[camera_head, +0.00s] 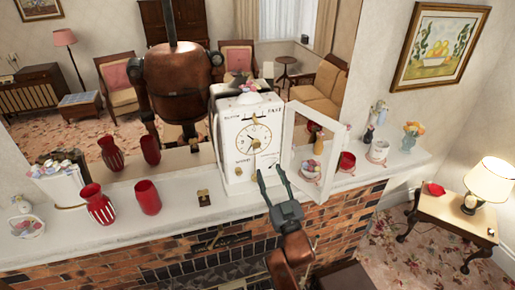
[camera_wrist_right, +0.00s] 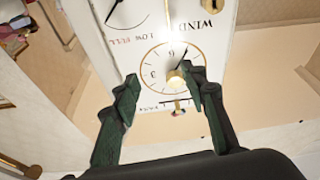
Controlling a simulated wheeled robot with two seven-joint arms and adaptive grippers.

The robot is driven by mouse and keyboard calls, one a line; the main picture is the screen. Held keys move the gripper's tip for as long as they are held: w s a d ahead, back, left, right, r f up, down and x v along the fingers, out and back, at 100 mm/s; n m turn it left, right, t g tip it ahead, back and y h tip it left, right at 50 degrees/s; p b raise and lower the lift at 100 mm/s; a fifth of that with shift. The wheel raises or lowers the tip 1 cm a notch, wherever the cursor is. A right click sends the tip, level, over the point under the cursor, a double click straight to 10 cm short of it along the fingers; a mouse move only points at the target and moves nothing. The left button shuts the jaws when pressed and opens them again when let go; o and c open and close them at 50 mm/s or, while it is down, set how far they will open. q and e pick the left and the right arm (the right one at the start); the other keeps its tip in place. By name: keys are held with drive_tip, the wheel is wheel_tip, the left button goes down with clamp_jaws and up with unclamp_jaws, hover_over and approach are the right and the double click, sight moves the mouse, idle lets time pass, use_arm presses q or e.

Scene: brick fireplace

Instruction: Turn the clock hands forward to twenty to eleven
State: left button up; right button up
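The white clock (camera_head: 231,140) stands on the mantelpiece, its front facing me. Its round main dial (camera_head: 243,133) has dark hands, too small to read surely. Its glazed door (camera_head: 341,152) is swung open to the right. My right gripper (camera_head: 271,171) is open in front of the clock's lower front, below the main dial. Contact cannot be told. My left gripper is not in view.
Red vases (camera_head: 99,207) and a white flower planter (camera_head: 58,187) stand left of the clock. Ornaments such as a red cup (camera_head: 346,161) stand right, behind the open door. A large mirror backs the white mantelpiece (camera_head: 180,205). A lamp table (camera_head: 440,209) stands at right.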

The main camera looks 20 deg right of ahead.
sight(257, 146)
drive_tip(key=shift+n+t+y, duration=0.3)
drive_tip(key=shift+t+y, duration=0.1)
drive_tip(key=shift+t, duration=0.1)
drive_tip(key=w+r, duration=0.2)
drive_tip(key=w+a+r+p, duration=0.1)
drive_tip(key=w+r, duration=0.1)
drive_tip(key=w+a+r+p, duration=0.1)
drive_tip(key=w+r, duration=0.1)
drive_tip(key=shift+a+r, duration=0.15)
drive_tip(key=shift+r, duration=0.05)
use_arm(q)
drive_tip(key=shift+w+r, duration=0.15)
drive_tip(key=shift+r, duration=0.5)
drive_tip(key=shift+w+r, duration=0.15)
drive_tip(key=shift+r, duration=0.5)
use_arm(e)
drive_tip(key=shift+w+r, duration=0.1)
drive_tip(key=shift+w, duration=0.55)
drive_tip(key=shift+c, duration=0.4)
clamp_jaws()
drive_tip(key=shift+n+p, duration=0.6)
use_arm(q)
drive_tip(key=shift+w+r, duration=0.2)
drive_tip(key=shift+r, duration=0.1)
use_arm(e)
drive_tip(key=shift+o, duration=0.4)
unclamp_jaws()
